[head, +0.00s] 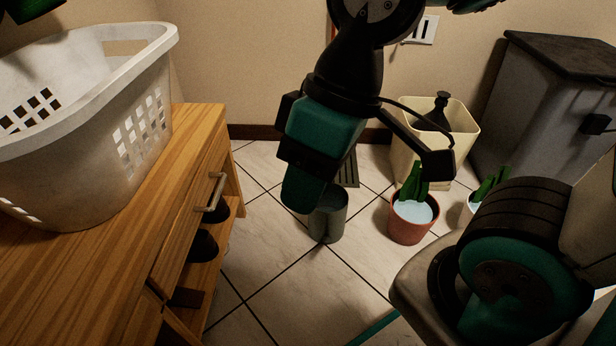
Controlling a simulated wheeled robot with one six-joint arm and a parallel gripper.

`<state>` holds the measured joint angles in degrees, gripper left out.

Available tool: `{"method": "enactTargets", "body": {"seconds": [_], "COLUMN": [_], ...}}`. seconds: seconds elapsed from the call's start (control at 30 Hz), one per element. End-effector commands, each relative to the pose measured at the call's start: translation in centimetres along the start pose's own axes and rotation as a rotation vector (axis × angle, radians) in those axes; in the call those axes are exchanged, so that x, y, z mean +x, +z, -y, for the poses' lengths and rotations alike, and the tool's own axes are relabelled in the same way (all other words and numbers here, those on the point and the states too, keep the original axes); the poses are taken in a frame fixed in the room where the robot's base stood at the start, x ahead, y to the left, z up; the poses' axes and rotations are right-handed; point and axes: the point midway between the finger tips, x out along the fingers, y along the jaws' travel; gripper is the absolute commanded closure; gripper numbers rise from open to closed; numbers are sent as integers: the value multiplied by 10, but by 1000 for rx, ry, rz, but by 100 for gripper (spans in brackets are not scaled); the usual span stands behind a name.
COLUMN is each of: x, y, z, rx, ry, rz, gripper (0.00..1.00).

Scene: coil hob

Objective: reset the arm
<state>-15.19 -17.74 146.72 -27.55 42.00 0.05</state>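My arm hangs down from the top middle of the head view, with a black wrist and a teal and black end. My gripper (304,188) points down in front of a grey bin on the floor and hides part of its rim. The separate fingertips do not show clearly, so I cannot tell whether it is open or shut. No held object can be made out. A black bracket with a cable sticks out to the right of the wrist.
A white laundry basket (130,125) stands on a wooden cabinet (185,200) at left. On the tiled floor are the grey bin (329,222), a red plant pot (408,228), a white pot (469,207) and a cream bin (408,152). A grey cabinet (535,110) stands at right.

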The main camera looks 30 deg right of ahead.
Motion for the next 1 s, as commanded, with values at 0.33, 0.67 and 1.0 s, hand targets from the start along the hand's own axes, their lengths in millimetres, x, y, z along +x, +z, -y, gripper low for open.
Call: {"method": "enactTargets", "body": {"seconds": [0.33,0.67,1.0], "x": [-5,-84,-206], "y": [-1,-19,-46], "z": [2,26,64], "rx": [-1,-1,-1], "ry": [0,1,1], "rz": [-1,-2,-2], "gripper": [71,71,71]}}
